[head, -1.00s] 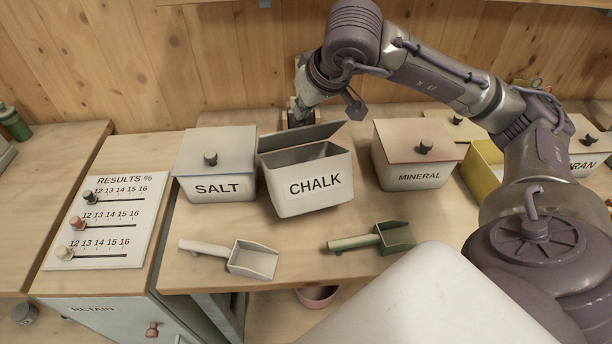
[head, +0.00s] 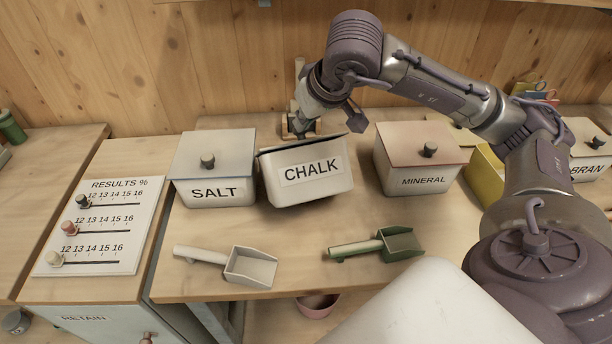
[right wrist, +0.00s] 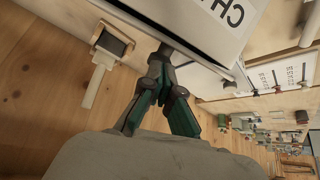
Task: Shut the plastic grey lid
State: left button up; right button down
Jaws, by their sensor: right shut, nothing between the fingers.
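The white CHALK box (head: 305,180) stands between two lidded boxes on the bench. It looks tipped, its labelled front turned upward and its inside out of sight. Its grey lid (head: 300,144) shows at most as a thin dark strip along the top edge; how far it is open I cannot tell. My right gripper (head: 303,124) is behind the box, shut and empty. In the right wrist view the shut fingers (right wrist: 164,58) are close to the box (right wrist: 205,25); contact is unclear. My left gripper is out of view.
The SALT box (head: 212,178) is close on the left, the MINERAL box (head: 420,160) on the right. A white scoop (head: 250,266) and a green scoop (head: 400,243) lie in front. A wooden-edged item with a pale handle (right wrist: 95,85) is behind the CHALK box.

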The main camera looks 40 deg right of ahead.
notch_tip(320, 180, up, 6)
jog(key=p, duration=0.3)
jog(key=shift+s+a+f+p, duration=0.1)
jog(key=shift+f+p, duration=0.05)
jog(key=shift+p, duration=0.15)
jog(key=shift+s+f, duration=0.1)
